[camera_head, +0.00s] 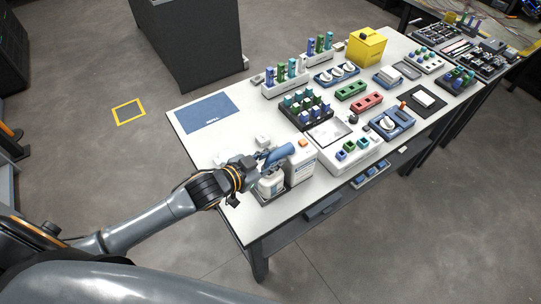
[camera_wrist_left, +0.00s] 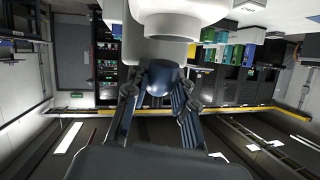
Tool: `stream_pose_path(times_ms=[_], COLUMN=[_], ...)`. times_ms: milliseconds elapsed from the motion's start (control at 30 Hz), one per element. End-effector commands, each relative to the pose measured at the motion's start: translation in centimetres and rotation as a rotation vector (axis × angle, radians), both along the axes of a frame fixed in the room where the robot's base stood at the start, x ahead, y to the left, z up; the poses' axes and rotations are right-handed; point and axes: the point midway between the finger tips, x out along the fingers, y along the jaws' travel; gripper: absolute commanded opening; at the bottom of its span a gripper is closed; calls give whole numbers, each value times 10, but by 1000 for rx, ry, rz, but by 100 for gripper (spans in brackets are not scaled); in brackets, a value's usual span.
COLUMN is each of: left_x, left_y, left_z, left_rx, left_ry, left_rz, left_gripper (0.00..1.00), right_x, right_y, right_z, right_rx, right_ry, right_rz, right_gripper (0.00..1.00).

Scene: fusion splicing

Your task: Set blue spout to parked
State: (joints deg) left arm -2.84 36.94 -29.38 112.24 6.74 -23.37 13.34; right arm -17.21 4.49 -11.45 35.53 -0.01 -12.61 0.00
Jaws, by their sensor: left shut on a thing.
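The blue spout (camera_head: 279,154) sits on top of a white bottle (camera_head: 270,185) at the table's near left edge and points to the right. My left gripper (camera_head: 261,162) reaches in from the left and is shut on the spout. In the left wrist view, the dark blue rounded end of the spout (camera_wrist_left: 159,80) lies between the two fingers of my left gripper (camera_wrist_left: 160,95). The white bottle body (camera_wrist_left: 170,18) fills the top of that view. The gripper hides part of the spout and bottle top. My right gripper is not in view.
A blue mat (camera_head: 207,112) lies at the table's left end. Racks and a white box (camera_head: 352,153) crowd the table to the right. Small white items lie behind the spout.

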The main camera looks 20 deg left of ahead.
Motion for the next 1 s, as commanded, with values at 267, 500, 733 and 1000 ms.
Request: stream_pose_path(times_ms=[267,500,733,1000], left_x=[-5,-6,-6,-6], left_y=[-10,-11,-10,-10], left_z=[3,2,2,2], left_rx=[-14,-8,-5,-5], left_ry=[-1,1,0,1], left_rz=[136,201,205,205], left_gripper=[0,0,0,49], right_x=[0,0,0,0], right_y=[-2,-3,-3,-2], right_z=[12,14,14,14], right_rx=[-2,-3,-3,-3], right_ry=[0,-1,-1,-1], right_rz=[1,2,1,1], right_gripper=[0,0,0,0])
